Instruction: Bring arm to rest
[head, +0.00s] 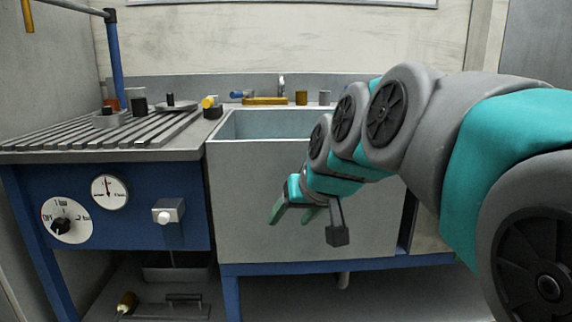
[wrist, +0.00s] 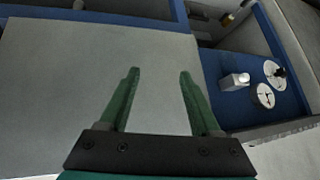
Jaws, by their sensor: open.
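My arm reaches in from the right in the head view and ends in my gripper (head: 294,214), in front of the grey sink's front wall (head: 250,170). The gripper's green fingers are apart and nothing is between them. In the wrist view my gripper (wrist: 158,75) also shows open and empty, with the flat grey sink front (wrist: 60,70) beyond the fingers. I cannot tell the exact gap between fingertips and sink. The sink's inside is only partly visible.
Left of the sink stands a blue-fronted bench with a slatted top (head: 90,135), a dial (head: 66,220), a gauge (head: 110,191) and a white square knob (head: 168,212). Small items line the back ledge. A blue post (head: 115,60) rises at the back left. Floor below the sink looks mostly clear.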

